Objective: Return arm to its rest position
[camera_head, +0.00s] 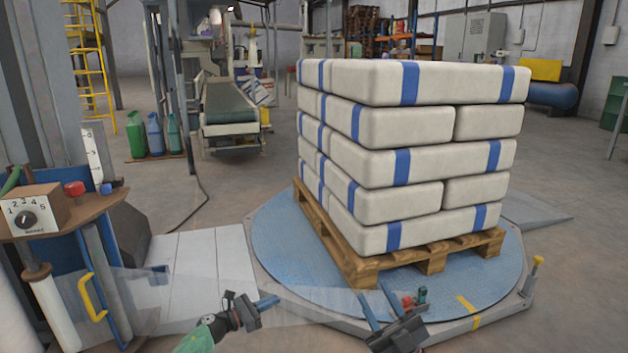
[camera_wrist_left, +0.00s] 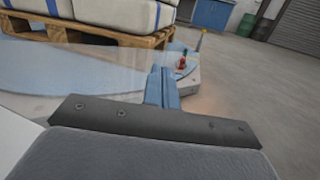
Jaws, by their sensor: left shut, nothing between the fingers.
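My left gripper (camera_head: 268,301) is low in the head view, in front of the round blue turntable (camera_head: 275,240). Its blue fingers are closed together with nothing between them, and they also show in the left wrist view (camera_wrist_left: 162,88). My right gripper (camera_head: 378,304) is at the bottom centre, empty, its two blue fingers apart over the turntable's front edge. A pallet (camera_head: 362,270) stacked with white sacks with blue bands (camera_head: 420,160) stands on the turntable. A clear film (camera_head: 150,292) runs from the left toward the turntable, passing by my left gripper; whether they touch I cannot tell.
A post with a dial box (camera_head: 32,217), red button and yellow handle (camera_head: 92,297) stands at the left. Red and green buttons (camera_head: 414,297) sit at the turntable's front edge. A conveyor (camera_head: 228,105) stands behind.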

